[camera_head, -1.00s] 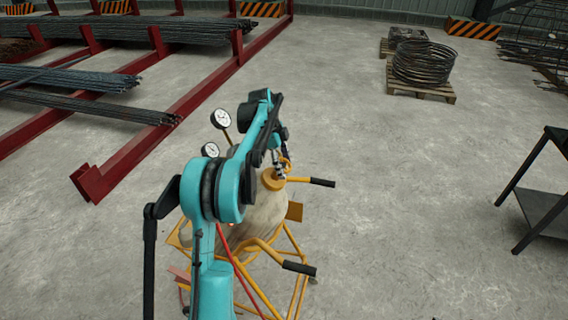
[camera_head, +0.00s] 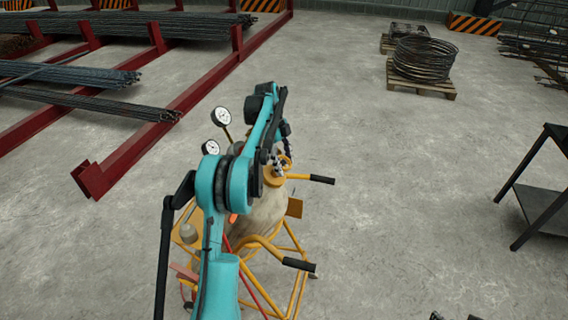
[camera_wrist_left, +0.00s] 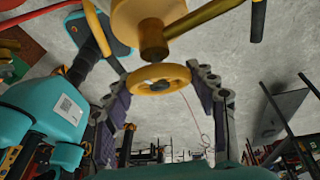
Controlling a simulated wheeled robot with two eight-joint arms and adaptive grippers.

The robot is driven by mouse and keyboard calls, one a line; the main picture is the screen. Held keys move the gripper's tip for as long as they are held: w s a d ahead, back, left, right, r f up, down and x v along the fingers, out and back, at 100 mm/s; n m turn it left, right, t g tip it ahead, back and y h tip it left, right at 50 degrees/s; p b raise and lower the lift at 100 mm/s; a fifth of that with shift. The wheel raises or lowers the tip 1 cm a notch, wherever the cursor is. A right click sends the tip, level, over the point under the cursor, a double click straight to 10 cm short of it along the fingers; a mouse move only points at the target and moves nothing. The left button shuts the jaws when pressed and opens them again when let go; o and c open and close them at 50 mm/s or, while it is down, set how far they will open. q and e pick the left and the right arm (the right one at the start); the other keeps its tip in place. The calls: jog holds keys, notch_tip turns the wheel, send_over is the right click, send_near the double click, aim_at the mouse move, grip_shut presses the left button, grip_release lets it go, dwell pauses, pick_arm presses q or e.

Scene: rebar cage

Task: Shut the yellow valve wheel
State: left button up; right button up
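The yellow valve wheel (camera_wrist_left: 160,86) shows in the left wrist view, below a brass stem and the yellow tank top. In the head view the wheel (camera_head: 286,162) is small and partly hidden by my left arm. My left gripper (camera_wrist_left: 160,105) has its two dark fingers apart, one on each side of the wheel. I cannot tell whether the fingers touch the rim. In the head view the left gripper (camera_head: 279,161) is at the top of the beige tank (camera_head: 268,212), mostly covered. Small dark parts at the bottom edge may be my right gripper (camera_head: 455,317).
The tank sits in a yellow frame with black-gripped handles (camera_head: 299,265). Two dial gauges (camera_head: 222,116) stand left of my arm. A red rack with rebar (camera_head: 100,180) is at left, a black table (camera_head: 540,200) at right, a pallet with wire coil (camera_head: 425,62) behind. Floor between is clear.

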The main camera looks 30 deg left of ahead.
pick_arm(q)
jog(key=o, duration=0.4)
jog(key=shift+o, duration=0.2)
jog(key=v, duration=1.1)
jog(key=shift+w+a, duration=0.15)
jog(key=shift+w, duration=0.05)
jog(key=shift+s+r, duration=0.15)
jog(key=shift+r, duration=0.3)
